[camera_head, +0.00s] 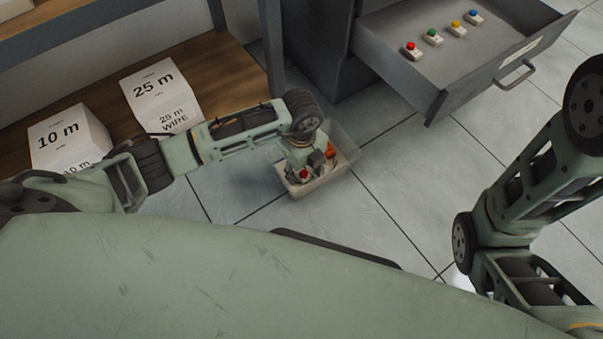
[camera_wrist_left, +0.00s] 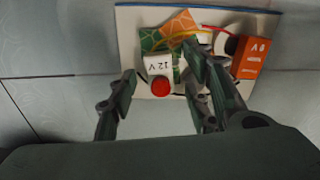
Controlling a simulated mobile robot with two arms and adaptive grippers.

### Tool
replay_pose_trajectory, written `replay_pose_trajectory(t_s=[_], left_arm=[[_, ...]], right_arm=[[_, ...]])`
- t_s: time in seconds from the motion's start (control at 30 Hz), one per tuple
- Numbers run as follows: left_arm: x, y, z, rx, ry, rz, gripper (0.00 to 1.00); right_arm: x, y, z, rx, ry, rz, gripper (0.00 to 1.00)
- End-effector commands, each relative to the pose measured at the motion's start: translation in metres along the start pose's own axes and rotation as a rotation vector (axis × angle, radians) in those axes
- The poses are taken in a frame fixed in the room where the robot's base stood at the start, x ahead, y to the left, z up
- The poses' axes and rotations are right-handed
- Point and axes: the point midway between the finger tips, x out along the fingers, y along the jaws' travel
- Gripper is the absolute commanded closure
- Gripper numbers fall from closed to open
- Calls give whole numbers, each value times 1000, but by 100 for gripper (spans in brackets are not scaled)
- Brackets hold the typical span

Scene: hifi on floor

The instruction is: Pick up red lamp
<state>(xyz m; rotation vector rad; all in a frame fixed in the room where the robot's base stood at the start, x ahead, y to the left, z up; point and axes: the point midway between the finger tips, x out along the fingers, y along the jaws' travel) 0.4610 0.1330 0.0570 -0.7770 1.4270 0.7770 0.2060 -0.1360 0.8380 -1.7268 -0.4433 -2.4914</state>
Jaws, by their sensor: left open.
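A red round lamp (camera_wrist_left: 160,86) on a white block marked 12 V (camera_wrist_left: 158,66) lies in a pale bin (camera_wrist_left: 128,30) in the left wrist view. The red top (camera_head: 304,174) also shows in the head view, inside the bin (camera_head: 297,191) on the floor. My left gripper (camera_wrist_left: 164,80) is open and points down into the bin. Its fingers are on either side of the red lamp, with a gap to each side; whether they touch it or are at its height I cannot tell. My right arm shows at the right, but its gripper is out of view.
An open grey drawer (camera_head: 480,62) holds blocks with red, green, yellow and blue tops. White boxes (camera_head: 160,90) stand on a wooden shelf. Floor right of the bin is clear.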

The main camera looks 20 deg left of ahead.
Motion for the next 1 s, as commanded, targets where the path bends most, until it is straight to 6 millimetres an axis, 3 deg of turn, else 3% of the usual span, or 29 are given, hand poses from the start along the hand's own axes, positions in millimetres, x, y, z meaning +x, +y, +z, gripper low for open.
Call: replay_pose_trajectory(t_s=[0.47,0.77,1.0], left_arm=[[0,0,0,0,0,0,95],[-3,0,0,0,0,0,95],[-21,0,0,0,0,0,95]], right_arm=[[0,0,0,0,0,0,60],[2,1,1,-1,0,0,60],[18,4,7,-1,0,0,60]])
